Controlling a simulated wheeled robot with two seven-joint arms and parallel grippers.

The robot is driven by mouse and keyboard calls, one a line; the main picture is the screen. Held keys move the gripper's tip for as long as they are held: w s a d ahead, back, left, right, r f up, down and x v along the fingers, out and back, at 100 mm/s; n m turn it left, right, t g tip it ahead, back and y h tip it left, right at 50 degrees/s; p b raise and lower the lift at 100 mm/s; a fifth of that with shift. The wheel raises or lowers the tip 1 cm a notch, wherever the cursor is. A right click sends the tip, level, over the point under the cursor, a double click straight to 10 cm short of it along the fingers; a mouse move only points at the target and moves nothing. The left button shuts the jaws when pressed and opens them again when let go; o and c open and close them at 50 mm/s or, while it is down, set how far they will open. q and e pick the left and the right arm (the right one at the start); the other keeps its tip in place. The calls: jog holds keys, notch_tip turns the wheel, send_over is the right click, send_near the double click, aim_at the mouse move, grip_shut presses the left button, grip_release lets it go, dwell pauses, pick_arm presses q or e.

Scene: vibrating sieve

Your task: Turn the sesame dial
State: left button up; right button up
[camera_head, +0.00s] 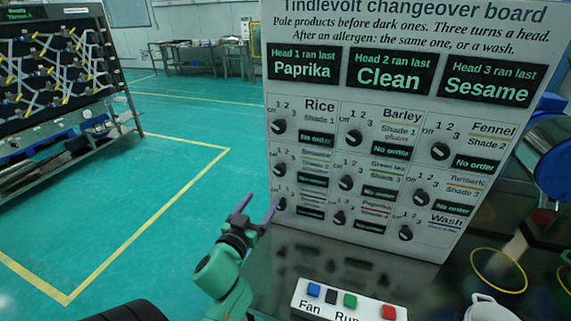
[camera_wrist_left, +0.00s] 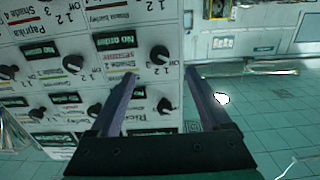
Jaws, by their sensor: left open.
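The changeover board (camera_head: 395,95) carries dials in rows. The sesame label is not clearly readable; the lower labels in the left column are blurred. That column has the Rice dial (camera_head: 278,126), a middle-row dial (camera_head: 278,170) and a bottom-row dial (camera_head: 280,204). My left gripper (camera_head: 256,206) is open and empty near the board's lower left edge. In the left wrist view, the board appears upside down, with the middle-row dial (camera_wrist_left: 159,55) and Rice dial (camera_wrist_left: 165,106) in line with the gap between the fingers. Neither dial appears gripped. My right gripper is not seen.
A red button (camera_head: 388,312), a green button (camera_head: 350,300) and a blue button (camera_head: 314,290) sit on a white panel before the board. A white cup (camera_head: 490,309) stands at lower right. Open green floor (camera_head: 180,150) lies left of the board.

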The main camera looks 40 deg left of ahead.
aim_at(279, 173)
pick_arm(q)
jog(key=x, duration=0.3)
jog(key=p+x, duration=0.1)
jog(key=x, duration=0.2)
jog(key=r+p+x, duration=0.1)
jog(key=x, duration=0.3)
jog(key=shift+r, duration=0.1)
jog(key=x, duration=0.2)
jog(key=shift+w+a, duration=0.1)
jog(key=shift+w, duration=0.4)
jog(key=shift+c, duration=0.9)
grip_shut()
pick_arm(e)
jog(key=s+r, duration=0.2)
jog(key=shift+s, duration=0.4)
